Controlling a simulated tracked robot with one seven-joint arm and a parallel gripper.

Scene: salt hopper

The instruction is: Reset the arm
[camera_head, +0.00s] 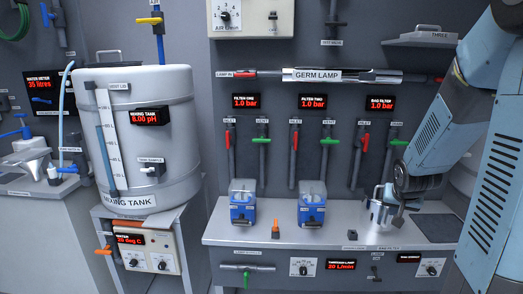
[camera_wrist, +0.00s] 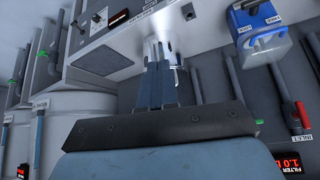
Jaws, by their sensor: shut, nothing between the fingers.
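My arm comes in from the right edge in the head view. My gripper (camera_head: 398,216) hangs low over the right part of the counter, beside the metal bag filter housing (camera_head: 378,214), and partly covers it. In the wrist view, which looks upside down, the two fingers of my gripper (camera_wrist: 155,48) lie close together with nothing between them. A shiny metal vessel (camera_wrist: 170,25) shows just past the fingertips. I cannot tell whether the fingers touch it.
The counter (camera_head: 340,234) holds two blue filter units (camera_head: 242,208) (camera_head: 311,210) and an orange item (camera_head: 275,229). Pipes with red and green valve handles (camera_head: 365,146) line the wall behind. A white mixing tank (camera_head: 140,130) stands at left. The air above the middle counter is free.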

